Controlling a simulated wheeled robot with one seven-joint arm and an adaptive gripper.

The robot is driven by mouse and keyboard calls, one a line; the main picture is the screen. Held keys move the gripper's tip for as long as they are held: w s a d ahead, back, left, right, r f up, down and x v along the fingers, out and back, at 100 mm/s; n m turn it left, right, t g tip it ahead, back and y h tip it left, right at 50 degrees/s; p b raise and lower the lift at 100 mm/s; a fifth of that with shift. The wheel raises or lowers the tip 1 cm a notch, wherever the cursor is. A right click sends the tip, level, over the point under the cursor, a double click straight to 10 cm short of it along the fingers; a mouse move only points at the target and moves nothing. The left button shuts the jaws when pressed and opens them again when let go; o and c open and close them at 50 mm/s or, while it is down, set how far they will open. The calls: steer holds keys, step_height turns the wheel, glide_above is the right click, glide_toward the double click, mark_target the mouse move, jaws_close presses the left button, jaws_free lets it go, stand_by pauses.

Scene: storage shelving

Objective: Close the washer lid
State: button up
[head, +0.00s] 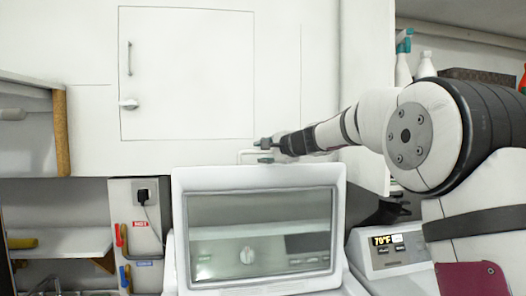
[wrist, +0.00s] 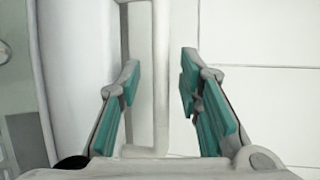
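The washer lid (head: 180,222) is a white frame around a large glass window and stands raised in the lower middle of the head view. Its pale bar handle (head: 246,152) sticks up from the top edge. My gripper (head: 264,151) reaches in from the right at the handle. In the wrist view, my gripper (wrist: 160,70) is open, with teal finger pads on both sides of the white handle bar (wrist: 161,100). Gaps show between the bar and both pads. A dial and panel show through the lid's glass; the washer opening is hidden.
A white wall cabinet (head: 187,72) stands behind the lid. A second machine with a 70°F display (head: 390,247) is at the lower right. A wall outlet with a plug (head: 144,195) and a sink area (head: 62,285) are at the left. Spray bottles (head: 404,62) stand at upper right.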

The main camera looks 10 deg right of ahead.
steer(key=shift+w+a+f, duration=0.1)
steer(key=shift+w+a, duration=0.1)
steer(key=shift+w, duration=0.2)
jaws_close()
steer(key=shift+s+b, duration=0.15)
steer(key=shift+b, duration=0.15)
